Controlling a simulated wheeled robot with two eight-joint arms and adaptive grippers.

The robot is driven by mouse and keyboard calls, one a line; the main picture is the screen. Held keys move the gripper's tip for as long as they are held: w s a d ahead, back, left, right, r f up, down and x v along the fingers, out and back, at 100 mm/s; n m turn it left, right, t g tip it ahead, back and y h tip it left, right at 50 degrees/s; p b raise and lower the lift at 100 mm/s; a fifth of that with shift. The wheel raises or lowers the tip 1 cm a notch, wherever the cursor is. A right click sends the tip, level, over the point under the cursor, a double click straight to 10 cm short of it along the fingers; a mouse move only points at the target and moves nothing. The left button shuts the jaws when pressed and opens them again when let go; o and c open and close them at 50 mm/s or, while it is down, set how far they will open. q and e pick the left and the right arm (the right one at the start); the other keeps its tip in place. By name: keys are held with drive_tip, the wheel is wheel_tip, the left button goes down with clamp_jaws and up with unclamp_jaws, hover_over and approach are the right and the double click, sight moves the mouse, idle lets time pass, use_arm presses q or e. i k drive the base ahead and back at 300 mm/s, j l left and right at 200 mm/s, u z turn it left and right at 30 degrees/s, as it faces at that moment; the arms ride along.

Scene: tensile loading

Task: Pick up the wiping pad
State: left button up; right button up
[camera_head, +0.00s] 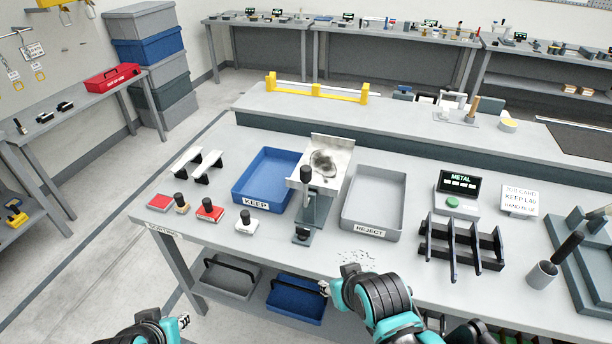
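A white block with a black knob (247,222) stands on the table's front left, below the blue KEEP tray; it looks like the wiping pad, though I cannot be sure. A red block with a black knob (209,211) stands to its left. My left gripper (184,321) is low at the bottom edge, in front of the table and apart from these blocks. My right gripper (325,288) is near the table's front edge, right of the white block and apart from it. Both grippers are small and turned, so their finger opening is unclear.
The blue KEEP tray (237,199) and grey REJECT tray (402,216) flank a metal stand (303,234) with a stained plate (345,157). Dark specks (352,256) lie before the REJECT tray. A red flat pad (160,202) and a brown-handled stamp (182,207) stand at left.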

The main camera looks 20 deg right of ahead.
sight(247, 226)
drive_tip(key=i, duration=0.5)
drive_tip(key=i+l+u, duration=0.1)
drive_tip(key=i, duration=0.4)
